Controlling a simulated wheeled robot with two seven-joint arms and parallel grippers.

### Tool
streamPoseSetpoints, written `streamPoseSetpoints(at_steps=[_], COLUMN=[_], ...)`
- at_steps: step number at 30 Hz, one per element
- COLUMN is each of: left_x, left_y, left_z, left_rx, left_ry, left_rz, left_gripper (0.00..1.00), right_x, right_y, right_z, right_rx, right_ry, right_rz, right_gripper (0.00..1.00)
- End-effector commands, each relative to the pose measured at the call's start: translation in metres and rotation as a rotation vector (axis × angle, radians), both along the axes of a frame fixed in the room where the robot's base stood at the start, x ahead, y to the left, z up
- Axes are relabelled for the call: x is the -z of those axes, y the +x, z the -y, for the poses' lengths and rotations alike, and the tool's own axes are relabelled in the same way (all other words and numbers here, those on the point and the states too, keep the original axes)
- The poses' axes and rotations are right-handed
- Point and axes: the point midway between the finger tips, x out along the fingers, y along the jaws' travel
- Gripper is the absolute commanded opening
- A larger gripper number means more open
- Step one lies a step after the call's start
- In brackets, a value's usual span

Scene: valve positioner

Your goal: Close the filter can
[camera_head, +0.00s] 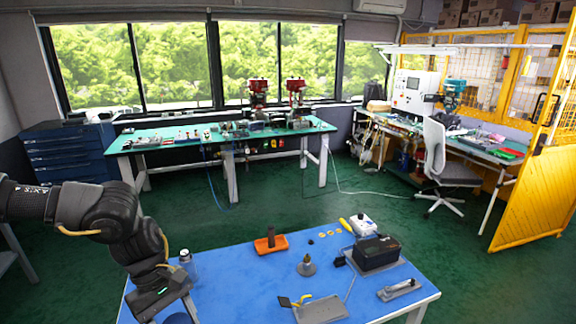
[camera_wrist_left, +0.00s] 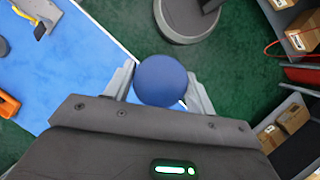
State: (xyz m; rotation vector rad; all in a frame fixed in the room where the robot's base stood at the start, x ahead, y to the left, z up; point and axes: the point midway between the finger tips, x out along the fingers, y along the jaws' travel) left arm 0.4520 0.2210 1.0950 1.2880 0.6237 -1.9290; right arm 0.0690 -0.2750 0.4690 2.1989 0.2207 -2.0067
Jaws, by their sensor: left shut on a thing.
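My left gripper (camera_head: 180,312) is low over the near left corner of the blue-topped table (camera_head: 240,290). In the left wrist view my left gripper (camera_wrist_left: 160,88) is shut on a round, smooth blue piece (camera_wrist_left: 160,78), with one finger on each side. The blue piece (camera_head: 178,319) shows only partly at the bottom of the head view; I cannot tell whether it is the filter can or its lid. My right gripper is not in view.
An orange holder (camera_head: 270,244), a grey cone-shaped part (camera_head: 306,267), a black box (camera_head: 376,252), a metal plate (camera_head: 322,309) and a grey bracket (camera_head: 399,290) are on the table. The table's left-middle area is clear. The orange holder also shows in the wrist view (camera_wrist_left: 8,104).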

Motion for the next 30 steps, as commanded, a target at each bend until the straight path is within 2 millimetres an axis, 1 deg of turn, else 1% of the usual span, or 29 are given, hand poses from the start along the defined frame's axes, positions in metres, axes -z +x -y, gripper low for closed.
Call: streamPoseSetpoints(at_steps=[1,3,7,11,30], left_x=[0.023,0.033,0.044,0.046,0.046], left_y=[0.0,0.0,0.0,0.0,0.0], left_z=[0.0,0.0,0.0,0.0,0.001], left_rx=[0.0,0.0,0.0,0.0,0.0], left_ry=[0.0,-0.001,-0.001,-0.001,-0.002], left_rz=[0.0,0.001,0.001,0.001,-0.001], left_gripper=[0.33,0.33,0.33,0.33,0.33], right_x=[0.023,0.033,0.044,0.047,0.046], right_y=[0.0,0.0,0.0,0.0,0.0], right_z=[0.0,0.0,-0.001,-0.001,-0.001], right_rx=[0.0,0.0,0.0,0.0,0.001], right_ry=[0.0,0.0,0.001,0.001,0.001], right_rz=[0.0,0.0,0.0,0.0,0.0], right_gripper=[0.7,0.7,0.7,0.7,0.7])
